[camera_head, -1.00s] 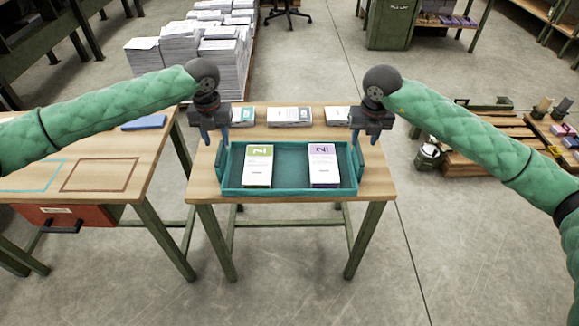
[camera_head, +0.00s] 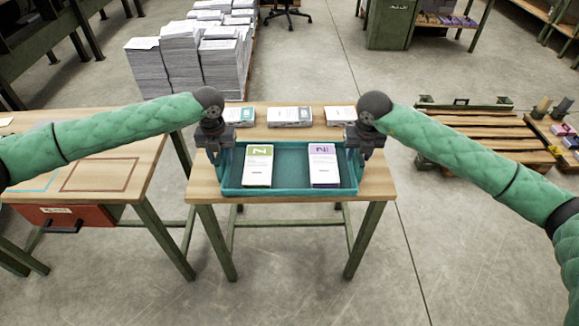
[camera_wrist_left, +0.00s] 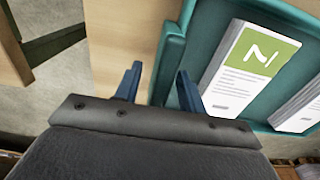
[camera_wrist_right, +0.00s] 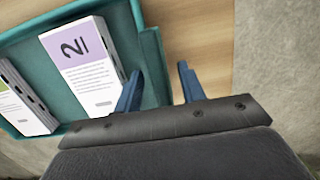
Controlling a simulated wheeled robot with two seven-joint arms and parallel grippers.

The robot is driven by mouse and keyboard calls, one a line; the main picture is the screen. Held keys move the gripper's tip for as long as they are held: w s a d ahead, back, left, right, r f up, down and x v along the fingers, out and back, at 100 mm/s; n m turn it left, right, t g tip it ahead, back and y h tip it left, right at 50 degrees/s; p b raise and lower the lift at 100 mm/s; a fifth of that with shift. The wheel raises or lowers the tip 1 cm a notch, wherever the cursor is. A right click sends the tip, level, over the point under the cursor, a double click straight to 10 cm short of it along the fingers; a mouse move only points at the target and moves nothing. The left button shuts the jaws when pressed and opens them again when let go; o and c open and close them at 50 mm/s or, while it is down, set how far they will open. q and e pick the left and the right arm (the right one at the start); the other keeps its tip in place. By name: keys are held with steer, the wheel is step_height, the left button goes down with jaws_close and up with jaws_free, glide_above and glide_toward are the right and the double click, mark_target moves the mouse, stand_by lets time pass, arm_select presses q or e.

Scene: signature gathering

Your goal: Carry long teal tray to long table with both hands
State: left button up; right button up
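The teal tray (camera_head: 290,188) lies on a small wooden table (camera_head: 377,182). It holds a stack with a green label (camera_head: 258,168) and one with a purple label (camera_head: 324,166). My left gripper (camera_head: 222,160) is at the tray's left end; in the left wrist view its blue fingers (camera_wrist_left: 157,88) are apart, on either side of the tray's end handle (camera_wrist_left: 168,62). My right gripper (camera_head: 361,158) is at the right end; in the right wrist view its fingers (camera_wrist_right: 160,88) are apart around the other end handle (camera_wrist_right: 155,65).
Several paper stacks (camera_head: 290,116) lie behind the tray on the same table. A longer wooden table (camera_head: 140,155) with outlined rectangles and a red drawer (camera_head: 75,215) stands at left. Tall paper piles (camera_head: 180,60) stand behind. A wooden pallet (camera_head: 480,135) is at right. The front floor is clear.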

arm_select(q)
steer(key=shift+c, duration=0.4)
arm_select(e)
steer(key=shift+c, duration=0.4)
arm_select(q)
jaws_close()
arm_select(e)
jaws_close()
arm_select(q)
steer(key=shift+r, duration=0.2)
arm_select(e)
steer(key=shift+r, duration=0.15)
